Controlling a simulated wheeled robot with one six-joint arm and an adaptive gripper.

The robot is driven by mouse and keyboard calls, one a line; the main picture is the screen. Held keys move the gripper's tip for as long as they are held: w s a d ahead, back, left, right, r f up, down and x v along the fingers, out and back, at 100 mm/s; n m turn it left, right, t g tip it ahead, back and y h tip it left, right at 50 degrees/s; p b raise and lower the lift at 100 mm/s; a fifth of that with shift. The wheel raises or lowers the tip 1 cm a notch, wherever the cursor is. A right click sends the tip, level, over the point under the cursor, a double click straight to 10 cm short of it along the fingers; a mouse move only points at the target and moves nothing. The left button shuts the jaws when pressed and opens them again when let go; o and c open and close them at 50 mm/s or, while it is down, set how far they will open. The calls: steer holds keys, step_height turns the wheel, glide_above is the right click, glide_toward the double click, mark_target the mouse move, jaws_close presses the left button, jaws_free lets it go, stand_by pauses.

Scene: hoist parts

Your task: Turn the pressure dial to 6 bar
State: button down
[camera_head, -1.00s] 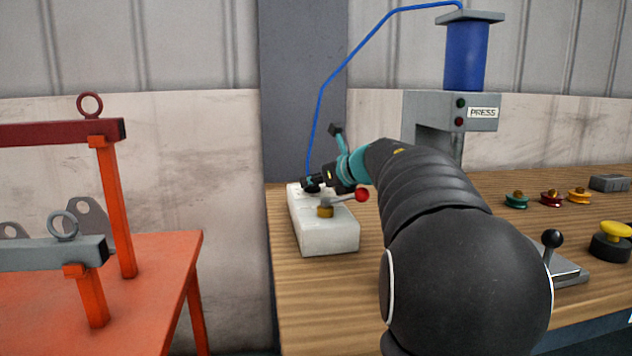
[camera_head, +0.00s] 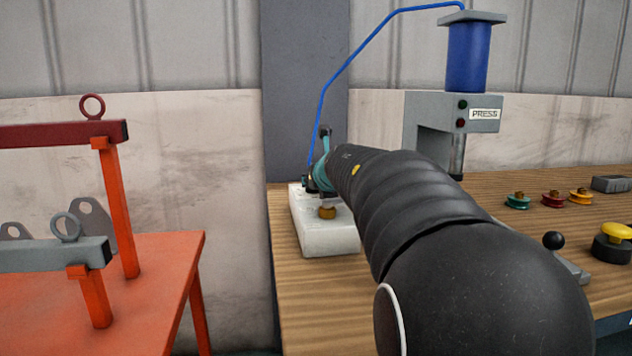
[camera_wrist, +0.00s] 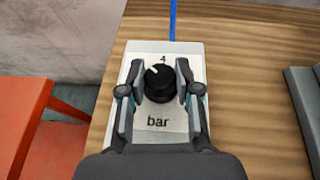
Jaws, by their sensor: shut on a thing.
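The pressure dial (camera_wrist: 160,87) is a black round knob on the white box (camera_head: 327,241). In the wrist view, a "4" stands just above the knob and "bar" below it. A white mark on the knob's top points up and slightly left, near the 4. A 6 is not visible. My gripper (camera_wrist: 161,74) has one finger on each side of the knob and is shut on it. In the head view my gripper (camera_head: 311,184) is at the far end of the box, and my arm hides the dial.
A brass fitting (camera_head: 327,212) sits on the near part of the box. A blue hose (camera_head: 330,83) runs up to the press (camera_head: 466,55). The orange table (camera_head: 150,270) stands left. Several small parts, including a yellow button (camera_head: 616,231), lie on the right of the bench.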

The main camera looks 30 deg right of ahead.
stand_by(0.6)
steer(key=c, duration=0.8)
jaws_free()
steer(key=shift+s, duration=0.15)
steer(key=v, duration=1.1)
steer(key=shift+s+a+r, duration=0.2)
steer(key=shift+s, duration=0.15)
